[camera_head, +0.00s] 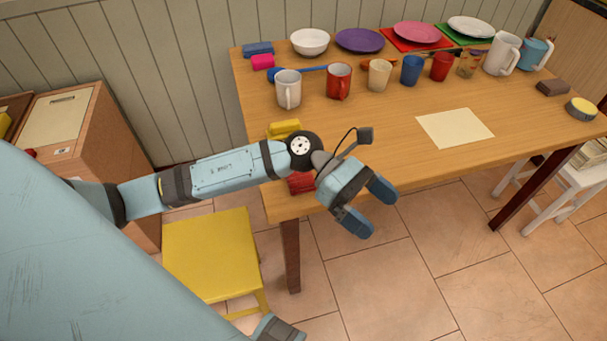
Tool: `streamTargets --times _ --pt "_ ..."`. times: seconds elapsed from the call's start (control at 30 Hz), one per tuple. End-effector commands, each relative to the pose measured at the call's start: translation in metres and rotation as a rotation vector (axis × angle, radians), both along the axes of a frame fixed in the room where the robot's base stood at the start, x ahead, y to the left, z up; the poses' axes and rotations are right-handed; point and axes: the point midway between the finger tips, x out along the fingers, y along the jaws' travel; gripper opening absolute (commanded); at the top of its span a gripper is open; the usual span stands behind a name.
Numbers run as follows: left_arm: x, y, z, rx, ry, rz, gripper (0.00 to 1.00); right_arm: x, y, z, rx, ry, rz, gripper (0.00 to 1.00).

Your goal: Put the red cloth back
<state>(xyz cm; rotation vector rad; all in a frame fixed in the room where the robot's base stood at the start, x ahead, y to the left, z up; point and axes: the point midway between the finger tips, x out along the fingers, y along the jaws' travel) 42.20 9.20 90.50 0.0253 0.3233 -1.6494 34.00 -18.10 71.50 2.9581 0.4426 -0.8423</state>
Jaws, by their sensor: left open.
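The red cloth (300,183) looks like a small folded or rolled bundle at the near left edge of the wooden table (400,165). My left arm passes just above it in the picture and may hide part of it. My left gripper (371,207) is to its right, past the near edge of the table in the picture. Its two blue fingers are spread and nothing is between them.
A yellow bundle (283,128) lies behind my left arm. Mugs and cups, including a red mug (339,81), stand along the back, with plates behind. A pale sheet (455,127) lies mid-table. A yellow stool (210,250) stands at the front left.

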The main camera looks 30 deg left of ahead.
Motion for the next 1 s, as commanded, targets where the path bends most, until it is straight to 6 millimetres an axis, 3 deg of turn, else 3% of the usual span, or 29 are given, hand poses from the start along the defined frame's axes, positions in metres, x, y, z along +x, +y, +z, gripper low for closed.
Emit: streamTargets --times 0.03,0.1,0.17,0.23,0.37,0.5,0.57,0.6,0.77,1.0 --pt "-0.006 -0.013 0.010 -0.166 0.188 0.100 0.94 0.000 0.000 0.001 0.001 -0.002 0.000 0.32" --pt "-0.002 -0.018 0.023 -0.391 0.479 0.251 0.94 0.000 0.000 0.002 0.001 -0.003 0.000 0.32" --pt "0.006 -0.011 0.026 -0.577 0.747 0.377 0.94 0.001 0.000 0.003 0.002 -0.004 -0.001 0.32" --pt "0.016 0.005 0.015 -0.783 1.074 0.521 0.94 0.001 0.000 0.003 0.002 -0.005 -0.001 0.32" --pt "0.017 0.044 -0.040 -1.142 1.687 0.769 0.94 0.001 0.000 0.003 0.002 -0.005 -0.001 0.32" --pt "-0.015 0.075 -0.115 -1.451 2.245 0.978 0.94 0.001 0.000 0.003 0.002 -0.004 -0.001 0.32" --pt "-0.035 0.082 -0.142 -1.557 2.434 1.048 0.94 0.001 0.000 0.002 0.002 -0.003 -0.001 0.32" --pt "-0.048 0.085 -0.157 1.558 -2.449 -1.047 0.94 0.000 0.000 0.002 0.002 -0.003 -0.001 0.32" --pt "-0.080 0.089 -0.187 1.409 -2.242 -0.943 0.94 0.000 0.000 0.000 0.001 0.001 0.000 0.32" --pt "-0.083 0.089 -0.190 1.392 -2.219 -0.933 0.94 0.000 0.000 0.000 0.001 0.001 0.000 0.32"
